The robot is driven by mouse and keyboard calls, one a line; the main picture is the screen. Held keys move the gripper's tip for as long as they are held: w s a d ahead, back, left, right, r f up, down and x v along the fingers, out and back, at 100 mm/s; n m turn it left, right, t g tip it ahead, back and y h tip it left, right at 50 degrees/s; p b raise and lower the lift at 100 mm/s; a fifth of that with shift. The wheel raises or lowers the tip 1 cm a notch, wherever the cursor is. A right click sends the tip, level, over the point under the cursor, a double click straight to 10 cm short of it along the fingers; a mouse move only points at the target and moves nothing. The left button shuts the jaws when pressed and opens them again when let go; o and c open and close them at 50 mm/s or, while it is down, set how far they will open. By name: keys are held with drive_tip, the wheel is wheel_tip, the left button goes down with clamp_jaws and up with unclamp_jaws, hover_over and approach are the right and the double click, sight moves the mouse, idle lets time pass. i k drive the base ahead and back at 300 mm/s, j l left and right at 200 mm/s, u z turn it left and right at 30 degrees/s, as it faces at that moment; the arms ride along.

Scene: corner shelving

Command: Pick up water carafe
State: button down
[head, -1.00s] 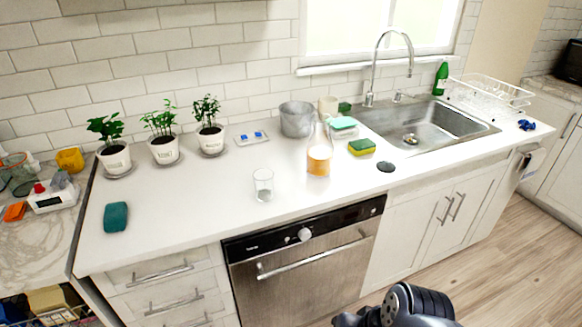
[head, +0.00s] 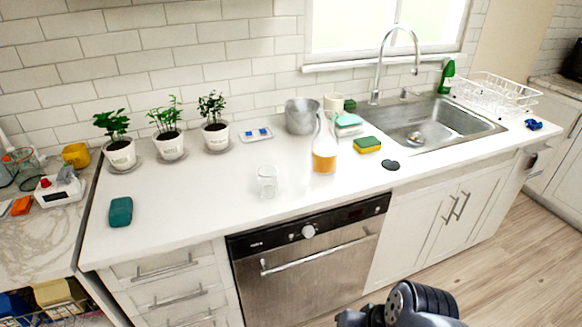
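The water carafe (head: 324,152) is a clear glass vessel with a narrow neck and orange-amber contents in its lower part. It stands upright on the white counter (head: 200,200), left of the sink. A dark part of my arm shows at the bottom edge, in front of the dishwasher and well below and apart from the carafe. My gripper's fingers do not show, so I cannot see their state.
A clear glass (head: 267,182) stands left of the carafe. A grey metal pot (head: 301,116) and a beige cup (head: 334,102) stand behind it. A yellow-green sponge (head: 367,145) and a dark disc (head: 390,165) lie to its right. The counter's front left is mostly clear.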

sight(325, 144)
drive_tip(key=i+u, duration=0.15)
drive_tip(key=i, duration=0.75)
